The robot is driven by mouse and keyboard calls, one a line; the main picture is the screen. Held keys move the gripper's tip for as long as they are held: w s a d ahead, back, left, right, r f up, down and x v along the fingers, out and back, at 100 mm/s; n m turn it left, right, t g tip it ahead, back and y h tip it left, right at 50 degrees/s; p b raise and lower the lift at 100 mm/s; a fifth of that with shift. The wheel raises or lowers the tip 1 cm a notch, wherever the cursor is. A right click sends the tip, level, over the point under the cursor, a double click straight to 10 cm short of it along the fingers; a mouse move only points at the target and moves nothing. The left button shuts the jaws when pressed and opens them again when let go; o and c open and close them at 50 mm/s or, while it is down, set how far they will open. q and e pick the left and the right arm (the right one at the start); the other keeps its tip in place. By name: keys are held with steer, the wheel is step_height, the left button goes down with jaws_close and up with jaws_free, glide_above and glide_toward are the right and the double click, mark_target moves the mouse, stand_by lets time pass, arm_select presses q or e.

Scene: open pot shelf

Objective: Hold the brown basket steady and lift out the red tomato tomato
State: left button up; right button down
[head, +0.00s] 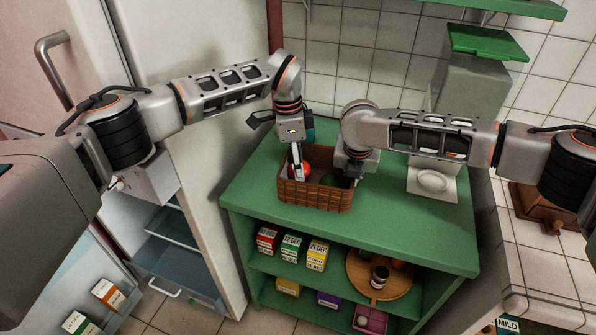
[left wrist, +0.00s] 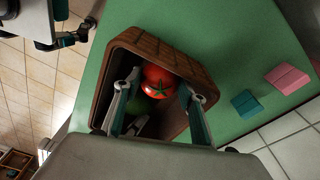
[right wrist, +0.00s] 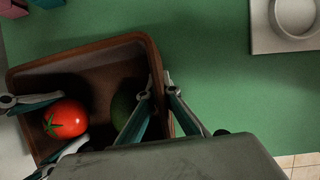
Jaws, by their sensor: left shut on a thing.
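The brown basket (head: 315,197) stands upright on the green top of the shelf unit. The red tomato (right wrist: 66,118) lies in it, on the left side in the head view. It also shows in the left wrist view (left wrist: 162,82). My left gripper (head: 298,175) reaches down into the basket and is shut on the tomato, one finger on each side. My right gripper (right wrist: 158,88) straddles the basket's right wall, one finger inside and one outside, and appears shut on it. In the head view its fingers are mostly hidden.
A dark green fruit (right wrist: 124,104) lies in the basket beside my right gripper's inner finger. A grey scale-like device (head: 434,183) stands to the right on the green top (head: 400,225). Boxes and a round wooden tray (head: 408,283) are on the shelf below. The fridge is at left.

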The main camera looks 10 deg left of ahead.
arm_select(q)
step_height(320, 180, up, 8)
steer(key=shift+f, duration=0.25)
arm_select(e)
steer(key=c, duration=2.2)
jaws_free()
